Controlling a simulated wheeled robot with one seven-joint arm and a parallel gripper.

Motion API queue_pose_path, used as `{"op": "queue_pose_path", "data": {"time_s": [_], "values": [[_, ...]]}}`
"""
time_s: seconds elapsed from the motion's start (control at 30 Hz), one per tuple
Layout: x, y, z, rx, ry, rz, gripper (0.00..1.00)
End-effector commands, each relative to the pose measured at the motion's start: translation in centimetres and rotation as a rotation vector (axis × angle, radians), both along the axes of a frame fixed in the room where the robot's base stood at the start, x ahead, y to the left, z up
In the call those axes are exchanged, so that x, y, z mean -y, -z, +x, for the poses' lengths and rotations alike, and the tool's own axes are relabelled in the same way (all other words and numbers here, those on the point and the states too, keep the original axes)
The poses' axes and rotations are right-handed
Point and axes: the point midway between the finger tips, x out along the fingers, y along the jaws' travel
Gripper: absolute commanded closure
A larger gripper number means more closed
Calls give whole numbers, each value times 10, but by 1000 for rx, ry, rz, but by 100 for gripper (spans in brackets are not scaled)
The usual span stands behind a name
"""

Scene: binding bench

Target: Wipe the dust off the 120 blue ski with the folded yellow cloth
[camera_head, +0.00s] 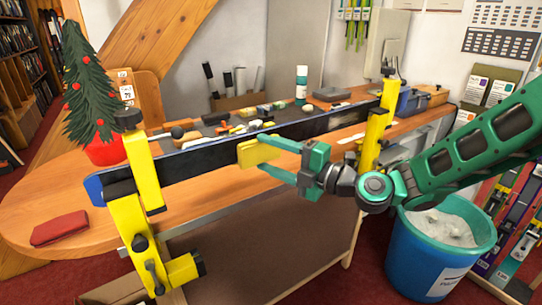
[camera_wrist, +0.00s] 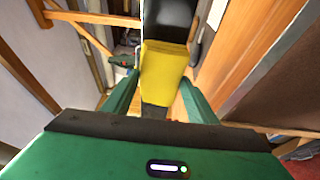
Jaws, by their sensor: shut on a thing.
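The ski (camera_head: 215,157) is long and dark, with a blue end (camera_head: 93,187) at the left. It lies across two yellow vises, the near-left one (camera_head: 142,190) and the far-right one (camera_head: 377,125). My gripper (camera_head: 272,156) is shut on the folded yellow cloth (camera_head: 257,151), at the ski's near side around mid-length. In the wrist view the cloth (camera_wrist: 165,72) sits between the green fingers, over the dark ski (camera_wrist: 168,18). I cannot tell whether the cloth touches the ski.
The wooden bench (camera_head: 50,190) carries tools behind the ski, a small decorated tree (camera_head: 88,90) at the left and a red cloth-like item (camera_head: 59,229). A white-green bottle (camera_head: 301,85) stands at the back. A blue bin (camera_head: 425,255) stands on the floor below my arm.

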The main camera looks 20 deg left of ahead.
Motion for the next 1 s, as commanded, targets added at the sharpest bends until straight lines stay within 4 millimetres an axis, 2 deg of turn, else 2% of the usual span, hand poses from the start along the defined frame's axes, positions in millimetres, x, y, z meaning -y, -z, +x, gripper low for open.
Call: {"op": "queue_pose_path", "data": {"time_s": [1.0], "values": [[-12,0,10,0,-1,0,65]]}}
